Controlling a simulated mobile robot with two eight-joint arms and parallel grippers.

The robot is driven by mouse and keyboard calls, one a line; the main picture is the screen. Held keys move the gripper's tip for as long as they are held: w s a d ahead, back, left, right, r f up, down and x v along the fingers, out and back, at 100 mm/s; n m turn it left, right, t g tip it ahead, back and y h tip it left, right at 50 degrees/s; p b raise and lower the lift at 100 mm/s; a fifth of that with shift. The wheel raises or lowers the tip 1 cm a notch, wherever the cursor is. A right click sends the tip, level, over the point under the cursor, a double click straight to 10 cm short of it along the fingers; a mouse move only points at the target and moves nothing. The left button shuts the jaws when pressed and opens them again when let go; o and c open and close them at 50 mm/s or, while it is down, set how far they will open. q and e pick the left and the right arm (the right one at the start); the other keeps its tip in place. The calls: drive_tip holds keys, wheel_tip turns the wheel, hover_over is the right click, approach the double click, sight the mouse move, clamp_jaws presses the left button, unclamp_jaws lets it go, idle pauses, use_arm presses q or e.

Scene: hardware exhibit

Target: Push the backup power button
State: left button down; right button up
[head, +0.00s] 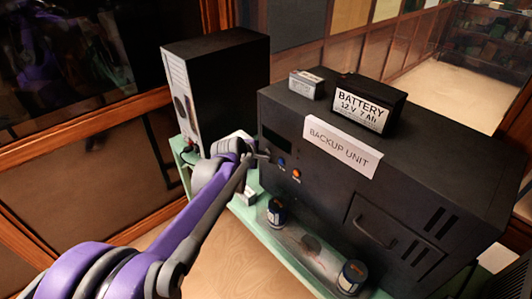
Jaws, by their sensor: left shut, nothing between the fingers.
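The black backup unit (310,162) stands on a green shelf and carries a white label reading BACKUP UNIT (342,148). On its front, near the left edge, are a small blue button (281,162) and an orange-red button (296,174) below and right of it. No lettering beside them is legible. My left gripper (263,155) is shut and empty, with its tips just left of the blue button, at the unit's left front edge. I cannot tell whether the tips touch the unit. My right gripper is not in view.
A black computer tower (225,80) stands behind my left arm. A battery (362,100) and a smaller box (305,84) sit on the unit.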

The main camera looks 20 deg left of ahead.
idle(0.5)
use_arm(q)
drive_tip(key=shift+s+a, duration=0.15)
drive_tip(key=shift+s, duration=0.3)
drive_tip(key=s+a, duration=0.2)
drive_tip(key=s, duration=0.3)
drive_tip(key=shift+s+a, duration=0.2)
drive_tip(key=shift+s, duration=0.05)
idle(0.5)
drive_tip(key=s+d+f+m+g, duration=0.2)
drive_tip(key=s+d+f+m, duration=0.1)
drive_tip(key=s+d+m, duration=0.4)
drive_tip(key=s+d+f+m+g, duration=0.2)
drive_tip(key=s+d+f+m, duration=0.2)
drive_tip(key=s+d+m, duration=0.4)
drive_tip(key=s+m, duration=0.4)
drive_tip(key=s, duration=0.4)
drive_tip(key=shift+s+d+m, duration=0.25)
drive_tip(key=shift+m, duration=0.15)
